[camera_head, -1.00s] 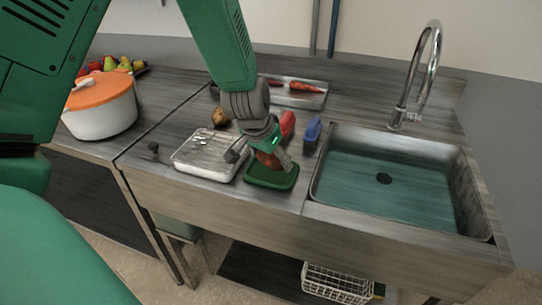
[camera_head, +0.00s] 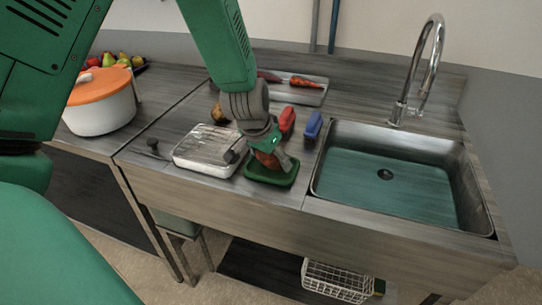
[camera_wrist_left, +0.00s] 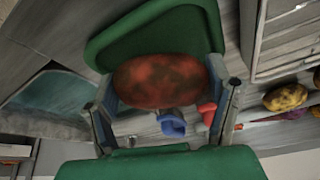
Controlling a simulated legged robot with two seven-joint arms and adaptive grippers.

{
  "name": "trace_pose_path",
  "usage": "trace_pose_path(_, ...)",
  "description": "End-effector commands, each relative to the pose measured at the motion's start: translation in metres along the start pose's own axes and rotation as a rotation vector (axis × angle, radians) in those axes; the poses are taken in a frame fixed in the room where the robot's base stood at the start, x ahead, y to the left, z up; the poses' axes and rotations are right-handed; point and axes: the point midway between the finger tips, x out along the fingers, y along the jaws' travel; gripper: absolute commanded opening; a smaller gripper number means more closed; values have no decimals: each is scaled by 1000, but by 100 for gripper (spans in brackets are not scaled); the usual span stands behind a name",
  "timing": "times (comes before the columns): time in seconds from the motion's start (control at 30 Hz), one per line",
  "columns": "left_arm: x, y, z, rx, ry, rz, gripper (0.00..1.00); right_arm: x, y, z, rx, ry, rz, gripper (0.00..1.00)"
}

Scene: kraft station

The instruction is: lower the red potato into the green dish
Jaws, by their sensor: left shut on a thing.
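The red potato (camera_wrist_left: 160,81) is between the two fingers of my left gripper (camera_wrist_left: 162,112), which is shut on it. In the head view the potato (camera_head: 267,159) shows just above the green dish (camera_head: 270,178), at the dish's back half. The green dish also shows behind the potato in the left wrist view (camera_wrist_left: 150,32). I cannot tell whether the potato touches the dish floor. My left gripper (camera_head: 267,157) points down over the dish in the head view. My right gripper is not in view.
The sink (camera_head: 385,175) is to the right. A brown potato (camera_head: 218,113), a carrot tray (camera_head: 296,95) and a white pot (camera_head: 100,110) stand farther off.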

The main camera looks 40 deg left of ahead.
Motion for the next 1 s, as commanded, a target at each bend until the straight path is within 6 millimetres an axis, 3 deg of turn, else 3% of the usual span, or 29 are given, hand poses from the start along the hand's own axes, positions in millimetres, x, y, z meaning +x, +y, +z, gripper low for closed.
trace_pose_path(1.0,11,0,4,0,1,0,41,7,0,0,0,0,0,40)
